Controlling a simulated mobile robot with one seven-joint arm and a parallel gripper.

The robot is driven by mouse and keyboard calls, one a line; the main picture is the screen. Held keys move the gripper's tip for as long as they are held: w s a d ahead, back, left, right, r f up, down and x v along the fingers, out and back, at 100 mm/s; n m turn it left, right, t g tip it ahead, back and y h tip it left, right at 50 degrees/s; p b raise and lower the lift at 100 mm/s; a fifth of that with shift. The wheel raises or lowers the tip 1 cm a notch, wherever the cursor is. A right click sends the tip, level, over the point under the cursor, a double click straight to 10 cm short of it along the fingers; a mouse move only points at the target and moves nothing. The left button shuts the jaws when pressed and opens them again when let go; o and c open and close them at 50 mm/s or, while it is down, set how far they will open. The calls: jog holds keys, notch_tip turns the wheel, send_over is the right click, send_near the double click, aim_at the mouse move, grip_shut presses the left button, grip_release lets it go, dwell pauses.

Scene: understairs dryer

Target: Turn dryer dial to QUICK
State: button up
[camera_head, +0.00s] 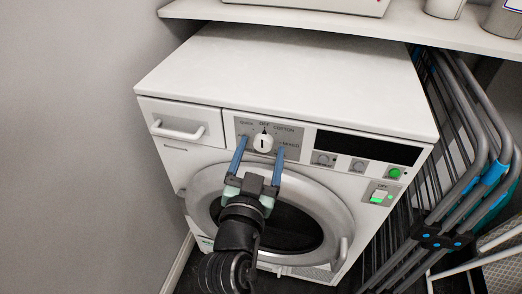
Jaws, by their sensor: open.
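The white dryer (289,74) stands against the left wall. Its dial (263,142) is a round white knob with a dark mark, on a grey panel (296,130) labelled with OFF at the top, QUICK at the upper left, COTTON at the upper right and MIXED at the right. The dark mark looks close to vertical, toward OFF. My gripper (260,147) is open, its two blue fingers one on each side of the dial. I cannot tell whether they touch it. The gripper body and wrist hide part of the round door (332,209).
A drawer with a handle (178,130) is left of the dial. A dark display (367,147), small knobs, a green button (393,173) and a green-lit switch (379,195) are to the right. A folded drying rack (450,150) stands close on the right. A shelf (335,20) hangs above.

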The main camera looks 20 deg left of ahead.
jog(key=shift+w, duration=0.2)
grip_shut()
dwell(0.4)
jog(key=shift+r+n+p, duration=0.1)
jog(key=shift+n+p, duration=0.2)
jog(key=n+p, duration=0.2)
jog(key=n, duration=0.1)
jog(key=shift+a+n+g+p, duration=0.15)
jog(key=shift+n+p, duration=0.45)
jog(key=shift+n, duration=0.6)
jog(key=shift+n+g+p, duration=0.15)
jog(key=shift+n+p, duration=0.4)
jog(key=shift+n, duration=0.65)
